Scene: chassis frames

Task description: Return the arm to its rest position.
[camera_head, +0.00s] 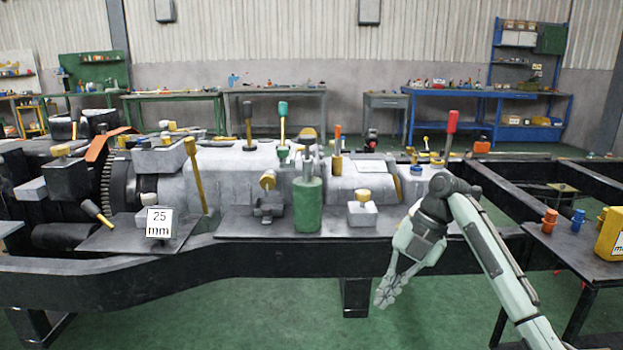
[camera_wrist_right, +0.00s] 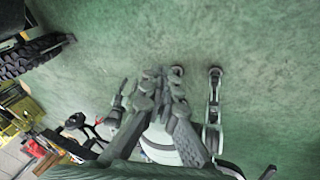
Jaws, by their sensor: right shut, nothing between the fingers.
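My right arm comes in from the lower right in the head view, bends at a raised joint in front of the chassis frame and points down. My right gripper (camera_head: 385,296) is shut and empty. It hangs in front of the black frame rail (camera_head: 200,280), over the green floor, and appears to touch nothing. In the right wrist view the gripper's closed fingers (camera_wrist_right: 163,88) show against the floor, with nothing between them. My left gripper is in neither view.
At the right, a dark table (camera_head: 560,258) holds a yellow box (camera_head: 611,236) and small orange and blue pieces. Open green floor (camera_head: 240,325) lies in front.

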